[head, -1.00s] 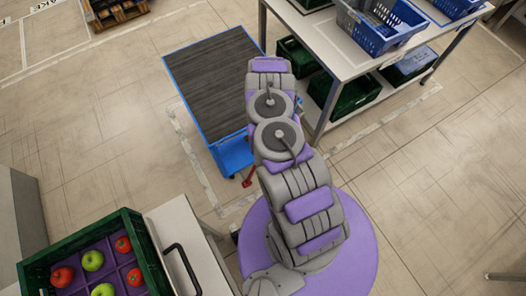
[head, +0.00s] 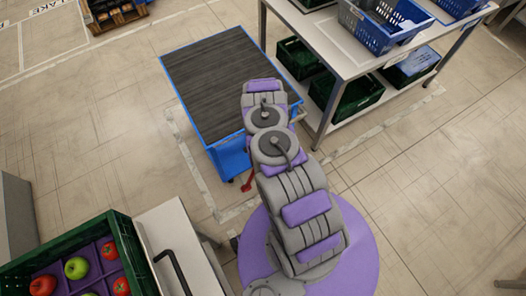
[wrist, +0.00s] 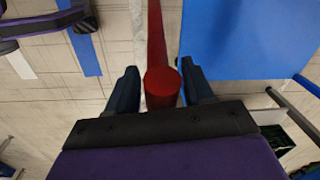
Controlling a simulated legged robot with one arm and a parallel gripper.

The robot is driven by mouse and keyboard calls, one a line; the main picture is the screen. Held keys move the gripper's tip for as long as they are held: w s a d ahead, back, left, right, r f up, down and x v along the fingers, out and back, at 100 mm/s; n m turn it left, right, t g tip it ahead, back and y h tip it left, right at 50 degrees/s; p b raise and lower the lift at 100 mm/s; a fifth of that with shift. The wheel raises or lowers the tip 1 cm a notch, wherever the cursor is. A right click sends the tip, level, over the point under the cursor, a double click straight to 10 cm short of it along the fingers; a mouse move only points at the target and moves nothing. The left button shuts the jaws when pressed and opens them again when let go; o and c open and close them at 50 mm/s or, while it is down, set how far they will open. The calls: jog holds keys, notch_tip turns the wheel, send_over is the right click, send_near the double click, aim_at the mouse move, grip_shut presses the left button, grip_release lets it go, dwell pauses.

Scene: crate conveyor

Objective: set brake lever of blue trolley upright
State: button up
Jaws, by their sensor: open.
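The blue trolley (head: 232,156) with a dark ribbed deck stands on the floor ahead, left of my arm. Its red brake lever (head: 247,183) shows in the head view as a short red piece by the trolley's near lower corner, partly hidden by my arm. In the wrist view the lever (wrist: 157,35) runs down from the top edge to a round red end facing the camera. My gripper (wrist: 162,88) is open, with a dark finger on each side of that red end. Contact cannot be told. In the head view my arm hides the gripper. The trolley's blue side (wrist: 245,40) fills the wrist view's upper right.
A grey table (head: 345,55) with blue crates on top and green crates below stands right of the trolley. A green crate of apples and tomatoes (head: 127,250) is at the lower left, beside a light cabinet (head: 185,240). Floor left of the trolley is clear.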

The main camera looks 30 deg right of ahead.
jog(key=shift+c, duration=0.2)
grip_shut()
dwell(0.3)
